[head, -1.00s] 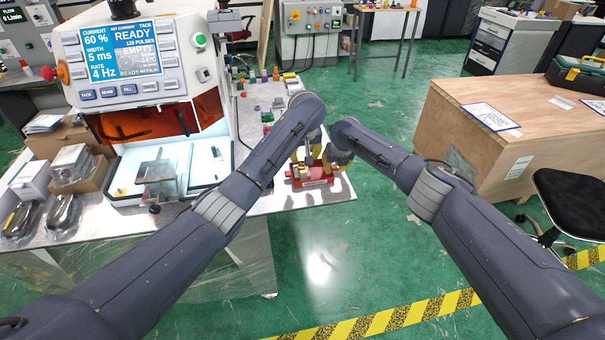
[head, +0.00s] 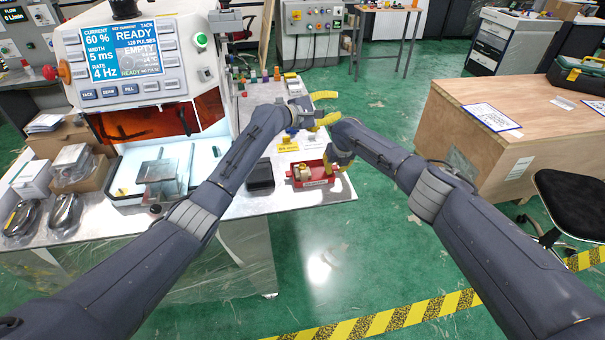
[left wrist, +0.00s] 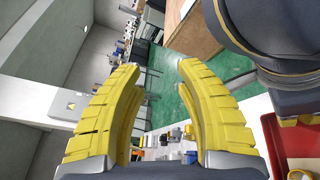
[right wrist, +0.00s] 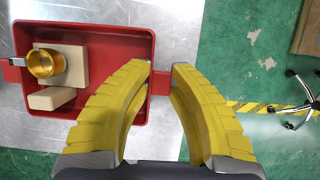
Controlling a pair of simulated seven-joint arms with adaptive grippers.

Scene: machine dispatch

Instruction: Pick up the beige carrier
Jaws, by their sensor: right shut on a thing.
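A red tray (head: 318,183) sits at the right end of the metal worktop. In the right wrist view, the tray (right wrist: 128,118) holds a beige piece (right wrist: 74,72) with a brass ring (right wrist: 42,63) on it, and a beige block (right wrist: 52,98) beside it. I cannot tell whether these are one carrier. My right gripper (head: 340,162) is shut on the tray's side tab; its fingers (right wrist: 166,72) flank the tab. My left gripper (head: 332,107) is open and empty, raised beyond the tray; its spread fingers (left wrist: 163,62) show nothing between them.
A black box (head: 260,175) stands left of the tray. Small coloured parts (head: 262,76) stand along the back of the worktop. The welding machine (head: 135,60) is at left. A wooden crate (head: 500,130) stands at right, across open green floor.

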